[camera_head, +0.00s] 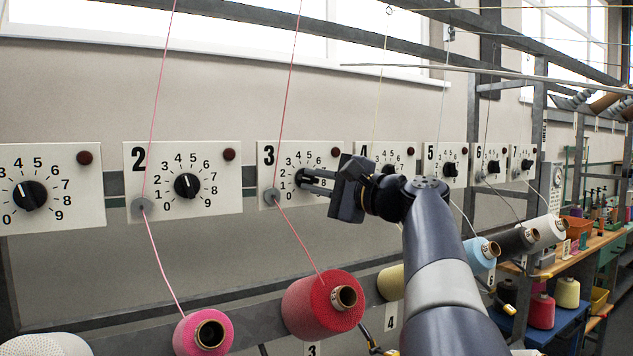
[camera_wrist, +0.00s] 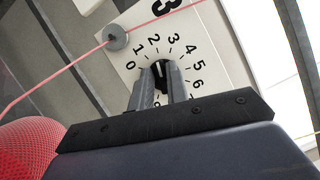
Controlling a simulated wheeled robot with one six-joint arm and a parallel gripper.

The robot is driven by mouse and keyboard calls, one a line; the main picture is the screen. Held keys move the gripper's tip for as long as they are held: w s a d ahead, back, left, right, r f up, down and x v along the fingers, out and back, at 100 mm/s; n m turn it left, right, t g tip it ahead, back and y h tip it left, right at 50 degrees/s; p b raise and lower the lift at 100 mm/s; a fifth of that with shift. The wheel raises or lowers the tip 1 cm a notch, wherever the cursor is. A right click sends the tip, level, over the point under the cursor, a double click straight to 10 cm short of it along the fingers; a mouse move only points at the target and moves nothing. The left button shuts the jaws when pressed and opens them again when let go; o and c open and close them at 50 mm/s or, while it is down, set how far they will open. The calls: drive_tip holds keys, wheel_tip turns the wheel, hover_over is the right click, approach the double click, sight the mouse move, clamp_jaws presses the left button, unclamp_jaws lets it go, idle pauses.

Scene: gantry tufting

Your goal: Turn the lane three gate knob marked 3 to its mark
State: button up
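The lane three panel (camera_head: 268,184) is white, with a black 3 at its upper left and a dial from 0 upward. Its black knob (camera_wrist: 161,75) shows between my fingertips in the wrist view. A white line on the knob points roughly between 2 and 3. My gripper (camera_head: 304,179) reaches the dial from the right, its two fingers on either side of the knob's raised grip. The gap between them is narrow, and whether they press on the knob is not clear. My fingers hide part of the dial's higher numbers. No separate target mark can be made out.
A grey yarn guide (camera_head: 272,196) with pink yarn sits at the panel's lower left. A red yarn cone (camera_head: 318,305) stands below. The lane 2 panel (camera_head: 135,181) is to the left and the lane 4 panel (camera_head: 408,152), partly hidden by my arm, to the right.

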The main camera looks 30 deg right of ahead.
drive_tip(key=o, duration=0.3)
drive_tip(key=b+v, duration=0.2)
drive_tip(key=v, duration=0.9)
drive_tip(key=shift+w+r, duration=0.1)
drive_tip(key=p+x, duration=0.2)
drive_tip(key=x, duration=0.9)
idle(0.4)
